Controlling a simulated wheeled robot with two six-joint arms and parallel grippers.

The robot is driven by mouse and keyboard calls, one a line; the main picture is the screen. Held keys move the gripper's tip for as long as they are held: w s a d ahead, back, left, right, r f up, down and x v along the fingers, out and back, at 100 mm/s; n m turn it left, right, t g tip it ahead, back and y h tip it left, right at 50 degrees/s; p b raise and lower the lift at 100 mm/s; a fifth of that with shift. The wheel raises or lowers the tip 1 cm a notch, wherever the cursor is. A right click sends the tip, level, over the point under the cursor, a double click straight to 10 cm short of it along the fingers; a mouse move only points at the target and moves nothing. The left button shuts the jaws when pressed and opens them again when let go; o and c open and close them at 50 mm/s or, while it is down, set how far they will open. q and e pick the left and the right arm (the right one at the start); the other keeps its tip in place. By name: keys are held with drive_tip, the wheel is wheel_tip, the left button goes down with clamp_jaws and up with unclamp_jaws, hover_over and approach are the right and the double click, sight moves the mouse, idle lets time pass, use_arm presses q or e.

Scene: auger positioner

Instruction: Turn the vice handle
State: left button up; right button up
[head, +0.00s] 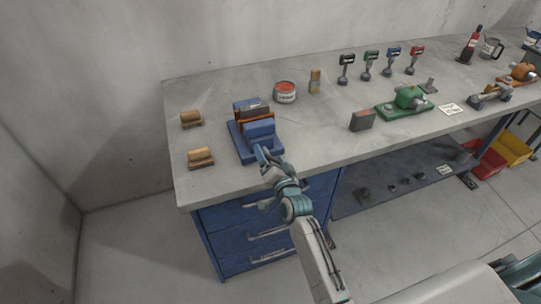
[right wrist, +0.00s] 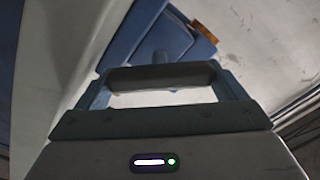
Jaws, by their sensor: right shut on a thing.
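The blue vice (head: 257,142) stands at the front edge of the workbench in the head view, with an orange-brown part and a dark block at its top. My right gripper (head: 265,156) reaches up to the front of the vice. In the right wrist view the vice's blue body (right wrist: 138,38) shows beyond my fingers. A dark bar, the vice handle (right wrist: 160,77), spans between the two fingers of my right gripper (right wrist: 162,90), which is shut on it. In the head view the handle is hidden by the gripper. My left gripper is not in view.
Two wooden-topped blocks (head: 201,157) lie left of the vice. A tin (head: 285,92) stands behind it, and a grey-red block (head: 362,120) and a green machine (head: 406,101) stand to the right. Blue drawers with handles (head: 267,233) are below the bench edge (head: 310,162).

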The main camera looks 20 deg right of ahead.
drive_tip(key=m+p, duration=0.1)
drive_tip(key=m, duration=0.1)
drive_tip(key=shift+m, duration=0.4)
drive_tip(key=shift+s+d+f+m, duration=0.1)
drive_tip(key=shift+d+f+m, duration=0.15)
drive_tip(key=shift+m, duration=0.45)
drive_tip(key=shift+d+f, duration=0.15)
drive_tip(key=shift+d, duration=0.05)
drive_tip(key=c, duration=0.3)
drive_tip(key=shift+c, duration=0.2)
